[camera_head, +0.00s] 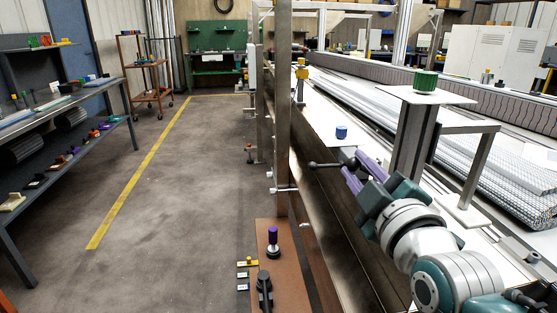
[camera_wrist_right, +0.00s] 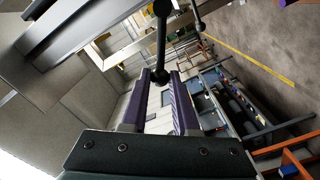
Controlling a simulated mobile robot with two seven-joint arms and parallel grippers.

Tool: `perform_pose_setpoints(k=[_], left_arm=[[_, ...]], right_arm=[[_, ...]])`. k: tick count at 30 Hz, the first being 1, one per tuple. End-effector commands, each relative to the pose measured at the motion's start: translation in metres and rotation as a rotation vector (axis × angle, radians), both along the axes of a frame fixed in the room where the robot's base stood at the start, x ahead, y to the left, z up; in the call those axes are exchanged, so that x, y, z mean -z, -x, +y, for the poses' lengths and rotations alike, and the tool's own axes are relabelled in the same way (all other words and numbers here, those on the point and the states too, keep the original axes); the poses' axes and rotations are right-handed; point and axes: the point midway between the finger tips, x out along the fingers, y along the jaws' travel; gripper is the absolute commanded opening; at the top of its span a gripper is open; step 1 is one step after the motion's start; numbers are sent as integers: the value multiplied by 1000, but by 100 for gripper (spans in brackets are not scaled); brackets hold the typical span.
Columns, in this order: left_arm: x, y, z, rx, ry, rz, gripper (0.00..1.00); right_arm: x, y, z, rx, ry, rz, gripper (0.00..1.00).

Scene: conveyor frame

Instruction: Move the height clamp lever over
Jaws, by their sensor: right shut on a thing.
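A black bar lever with ball ends, which I take to be the height clamp lever (camera_head: 328,165), sticks out to the left beside the tall metal post in the head view. My right gripper (camera_head: 352,166) has its purple fingers closed around the lever's right part. In the right wrist view the lever (camera_wrist_right: 161,38) comes down from the top and its ball end sits between the purple fingertips of the right gripper (camera_wrist_right: 161,76). The lever's pivot is hard to make out. My left gripper is not in view.
A metal post (camera_head: 283,110) stands just left of the lever. A plate with a green knob (camera_head: 426,80) stands right. The floor at left is open.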

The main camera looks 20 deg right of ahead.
Motion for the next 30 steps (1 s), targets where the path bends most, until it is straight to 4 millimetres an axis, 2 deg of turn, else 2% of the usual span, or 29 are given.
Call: perform_pose_setpoints(k=[12,23,30], left_arm=[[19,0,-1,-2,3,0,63],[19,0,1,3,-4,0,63],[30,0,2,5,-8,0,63]], right_arm=[[22,-2,7,-1,-1,1,0],[21,-2,8,0,0,0,0],[34,-2,9,0,-1,0,0]])
